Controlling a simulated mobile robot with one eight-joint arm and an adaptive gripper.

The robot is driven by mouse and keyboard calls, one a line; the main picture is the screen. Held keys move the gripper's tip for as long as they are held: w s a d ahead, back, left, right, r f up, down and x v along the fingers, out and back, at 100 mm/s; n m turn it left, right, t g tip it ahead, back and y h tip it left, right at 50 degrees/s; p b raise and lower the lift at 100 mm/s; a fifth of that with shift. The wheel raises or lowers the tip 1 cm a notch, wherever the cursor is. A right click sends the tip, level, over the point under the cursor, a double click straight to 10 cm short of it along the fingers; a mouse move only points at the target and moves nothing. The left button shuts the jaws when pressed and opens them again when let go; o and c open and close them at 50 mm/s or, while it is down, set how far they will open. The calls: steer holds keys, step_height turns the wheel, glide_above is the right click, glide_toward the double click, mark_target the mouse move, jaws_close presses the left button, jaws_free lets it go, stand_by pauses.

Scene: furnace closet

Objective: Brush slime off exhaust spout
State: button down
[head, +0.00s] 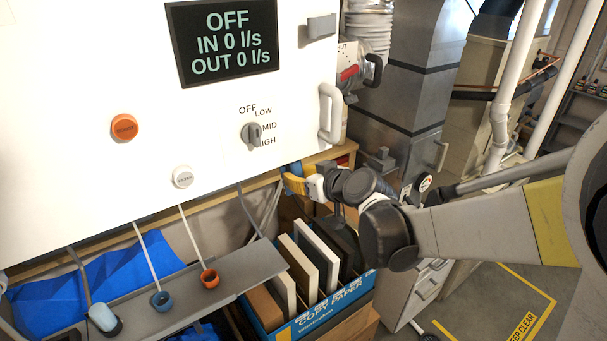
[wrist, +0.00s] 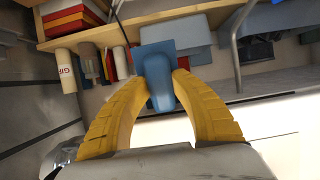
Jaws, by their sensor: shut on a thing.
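My gripper (head: 296,184) is under the right end of the white panel, beside the wooden shelf. In the wrist view its yellow fingers (wrist: 164,84) are shut on a blue tool (wrist: 160,92) with a rounded handle and a flat square part at its far end. I take it for the brush; no bristles show. In the head view the tool is mostly hidden by the fingers. I cannot tell which part is the exhaust spout, and no slime is visible.
The white control panel (head: 80,190) with a display reading OFF hangs close above my gripper. A blue box of binders (head: 330,312) stands below it. The grey ledge (head: 240,273) lies to the left. Metal ducts (head: 410,120) stand behind. Some floor is clear at right.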

steer(key=shift+s+a, duration=0.1)
steer(key=shift+a, duration=0.1)
steer(key=shift+d, duration=0.1)
steer(key=shift+w+d, duration=0.7)
steer(key=shift+d, duration=0.2)
steer(key=shift+a, duration=0.1)
steer(key=shift+s+a+b, duration=0.3)
steer(key=shift+s+a, duration=0.35)
steer(key=shift+a, duration=0.25)
